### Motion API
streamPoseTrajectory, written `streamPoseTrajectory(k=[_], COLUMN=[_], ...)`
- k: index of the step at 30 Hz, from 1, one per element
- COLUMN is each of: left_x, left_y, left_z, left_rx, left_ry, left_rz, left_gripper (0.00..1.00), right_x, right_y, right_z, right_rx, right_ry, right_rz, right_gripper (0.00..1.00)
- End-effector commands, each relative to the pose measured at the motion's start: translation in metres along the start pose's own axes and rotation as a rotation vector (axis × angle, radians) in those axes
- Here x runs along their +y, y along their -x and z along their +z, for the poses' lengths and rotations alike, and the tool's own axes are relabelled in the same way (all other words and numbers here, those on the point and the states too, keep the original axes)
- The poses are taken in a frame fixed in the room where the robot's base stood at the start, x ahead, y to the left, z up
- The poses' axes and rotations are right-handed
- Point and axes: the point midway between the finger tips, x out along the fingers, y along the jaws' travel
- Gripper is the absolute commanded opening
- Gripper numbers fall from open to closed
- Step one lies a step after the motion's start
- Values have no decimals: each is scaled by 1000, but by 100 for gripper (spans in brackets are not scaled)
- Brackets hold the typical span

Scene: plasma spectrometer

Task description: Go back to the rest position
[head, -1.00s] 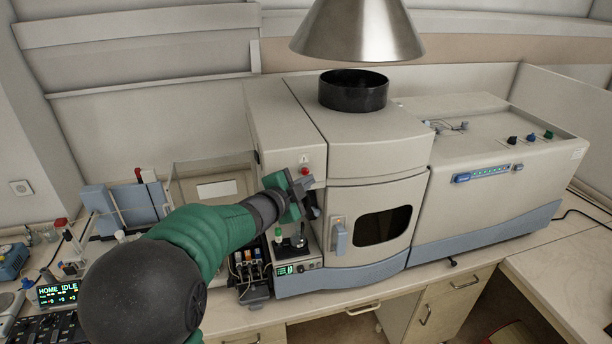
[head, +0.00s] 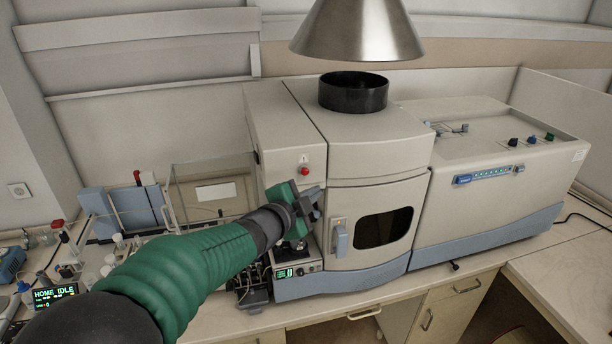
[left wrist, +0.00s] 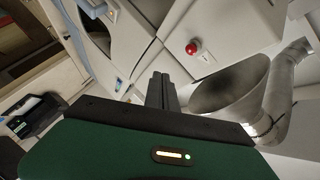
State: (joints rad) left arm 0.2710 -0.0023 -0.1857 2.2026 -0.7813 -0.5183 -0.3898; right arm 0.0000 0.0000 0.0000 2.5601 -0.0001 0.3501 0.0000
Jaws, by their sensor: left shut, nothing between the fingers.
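My left gripper (head: 314,197) is in front of the plasma spectrometer (head: 385,150), just left of its door handle (head: 341,240) and below the red button (head: 304,171). My green left arm comes in from the lower left. In the left wrist view the gripper's fingers (left wrist: 161,92) are together with nothing between them, and the red button shows beyond them (left wrist: 191,49). I cannot tell from the head view whether the gripper touches the spectrometer front. My right gripper is not in view.
A metal exhaust hood (head: 357,30) hangs above the black chimney ring (head: 353,90). A small display unit (head: 297,271) stands below the gripper. Glassware, a blue-grey autosampler (head: 97,212) and a HOME IDLE display (head: 55,294) crowd the left bench. The right bench (head: 570,270) is clear.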

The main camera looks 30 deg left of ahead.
Motion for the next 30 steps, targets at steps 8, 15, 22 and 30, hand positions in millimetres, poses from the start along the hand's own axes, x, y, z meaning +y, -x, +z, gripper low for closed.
streamPoseTrajectory(k=[8,15,22,30], left_x=[0,-1,47,273], left_y=[0,1,-6,16], left_z=[0,0,21,96], left_rx=[0,0,-62,-451], left_ry=[0,0,91,517], left_rz=[-1,-1,49,326], left_gripper=[0,0,0,0], right_x=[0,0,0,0], right_y=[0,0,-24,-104], right_z=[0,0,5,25], right_rx=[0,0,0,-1], right_ry=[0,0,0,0], right_rz=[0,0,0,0], right_gripper=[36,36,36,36])
